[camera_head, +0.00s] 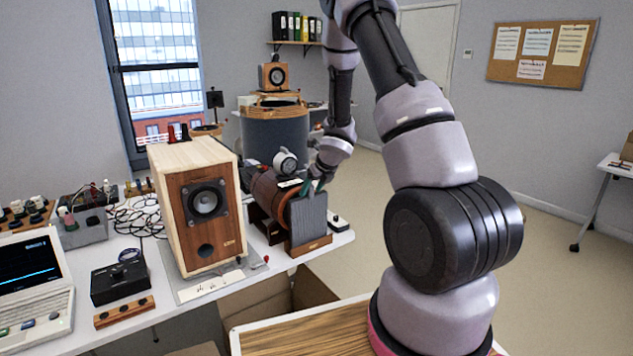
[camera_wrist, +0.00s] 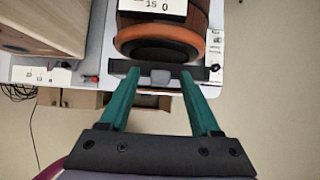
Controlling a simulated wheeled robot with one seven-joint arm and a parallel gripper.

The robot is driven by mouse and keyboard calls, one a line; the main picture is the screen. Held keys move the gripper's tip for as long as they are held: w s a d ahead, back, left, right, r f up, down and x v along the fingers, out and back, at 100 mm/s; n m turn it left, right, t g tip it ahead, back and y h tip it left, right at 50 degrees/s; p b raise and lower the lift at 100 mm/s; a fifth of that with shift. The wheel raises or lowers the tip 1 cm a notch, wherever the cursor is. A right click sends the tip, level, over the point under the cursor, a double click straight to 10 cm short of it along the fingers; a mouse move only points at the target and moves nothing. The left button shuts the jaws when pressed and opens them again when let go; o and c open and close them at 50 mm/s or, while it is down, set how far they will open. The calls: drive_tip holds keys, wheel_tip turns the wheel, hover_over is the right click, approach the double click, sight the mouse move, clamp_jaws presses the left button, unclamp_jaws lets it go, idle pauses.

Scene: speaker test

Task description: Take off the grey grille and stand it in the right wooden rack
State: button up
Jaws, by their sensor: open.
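The grey grille (camera_head: 309,222) stands upright with its lower edge in the right wooden rack (camera_head: 310,246), in front of the dark, orange-rimmed cylinder. In the wrist view its dark top edge (camera_wrist: 209,73) crosses below the cylinder, with a small lighter tab (camera_wrist: 160,76) at its middle. My gripper (camera_head: 313,187) is at the grille's top. Its teal fingers are open, with the tips (camera_wrist: 160,73) on either side of the tab and a gap to it. The wooden speaker (camera_head: 206,200) stands to the left with its cone bare and no grille on its front.
The orange-rimmed cylinder (camera_wrist: 200,45) is close behind the grille. An open cardboard box (camera_head: 275,299) is below the bench's front edge. A low wooden rack (camera_head: 123,312) lies left of the speaker.

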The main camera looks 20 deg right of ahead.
drive_tip(key=s+d+r+m+t+h, duration=0.15)
drive_tip(key=s+r+m, duration=0.25)
drive_tip(key=r+m, duration=0.4)
drive_tip(key=s+d+r+m+h, duration=0.1)
drive_tip(key=s+d+r+m, duration=0.1)
drive_tip(key=s+r+m, duration=0.6)
drive_tip(key=s+d+r+m+h, duration=0.15)
drive_tip(key=r+m, duration=0.35)
drive_tip(key=r, duration=0.6)
drive_tip(key=s+a+r+m+y, duration=0.2)
drive_tip(key=s+a+m, duration=0.3)
drive_tip(key=s+m, duration=0.5)
drive_tip(key=s+a+r+m+g+y, duration=0.1)
drive_tip(key=s+a+r+m, duration=0.3)
drive_tip(key=s+m, duration=0.6)
drive_tip(key=shift+s+a+r+m+y, duration=0.4)
drive_tip(key=shift+m+y, duration=0.3)
drive_tip(key=shift+m, duration=0.5)
drive_tip(key=shift+w, duration=0.1)
